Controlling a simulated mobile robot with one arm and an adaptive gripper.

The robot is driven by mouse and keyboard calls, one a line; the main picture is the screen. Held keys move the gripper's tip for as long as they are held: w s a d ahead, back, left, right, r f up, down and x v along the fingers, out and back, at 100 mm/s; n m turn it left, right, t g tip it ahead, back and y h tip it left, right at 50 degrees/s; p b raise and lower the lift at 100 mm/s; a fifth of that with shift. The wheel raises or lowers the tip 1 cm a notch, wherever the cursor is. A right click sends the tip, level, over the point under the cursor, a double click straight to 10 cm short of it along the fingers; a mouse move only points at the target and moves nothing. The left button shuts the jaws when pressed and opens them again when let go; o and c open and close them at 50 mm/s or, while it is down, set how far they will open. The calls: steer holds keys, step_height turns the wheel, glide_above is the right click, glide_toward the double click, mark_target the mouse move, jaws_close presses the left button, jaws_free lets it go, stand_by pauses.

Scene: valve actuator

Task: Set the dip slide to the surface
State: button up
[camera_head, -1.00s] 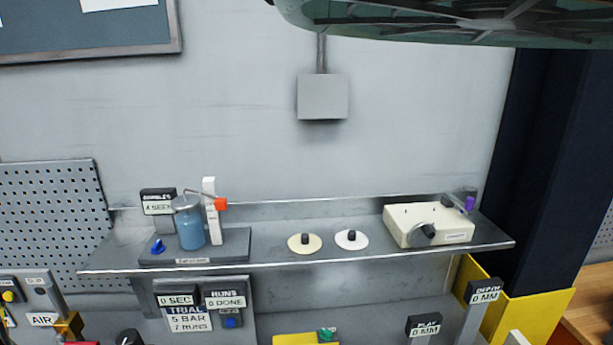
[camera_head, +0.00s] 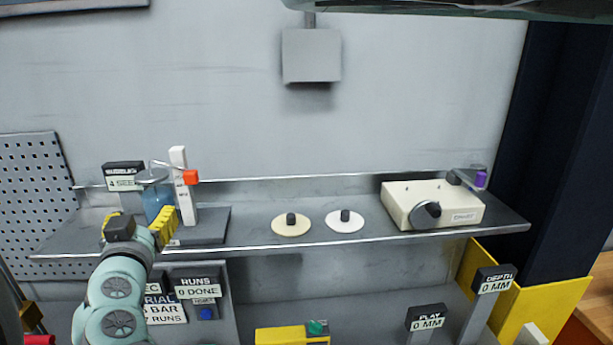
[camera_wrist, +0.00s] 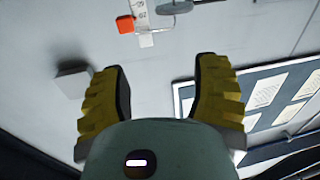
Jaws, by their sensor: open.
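The dip slide looks to be the orange block (camera_head: 190,177) on an upright white scale post (camera_head: 179,160) at the left of the shelf. A thin tube runs from it over a blue jar (camera_head: 157,196), partly hidden behind my gripper. My gripper (camera_head: 138,222) is open and empty, with yellow ribbed fingers, in front of the jar and left of the post. In the wrist view my gripper (camera_wrist: 156,70) has clear space between its fingers. The orange block (camera_wrist: 125,24) is near the top there, beyond the fingers and not touched.
A cream disc (camera_head: 291,225), a white disc (camera_head: 345,221) and a cream box (camera_head: 433,203) with a black knob stand along the shelf (camera_head: 262,247). A bubbles display (camera_head: 124,176) is behind the jar. Labelled panels stand below. The mid-shelf air is clear.

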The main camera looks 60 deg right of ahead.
steer(key=s+d+m+g+h, duration=0.2)
steer(key=d, duration=0.1)
steer(key=p, duration=0.4)
glide_toward(189, 178)
steer(key=shift+x, duration=3.7)
steer(key=shift+w+d+r, duration=0.2)
steer(key=shift+w+d, duration=0.15)
steer(key=shift+d, duration=0.2)
steer(key=shift+w+d+f, duration=0.2)
steer(key=shift+w+d, duration=0.35)
steer(key=shift+w, duration=0.05)
steer(key=shift+c, duration=0.2)
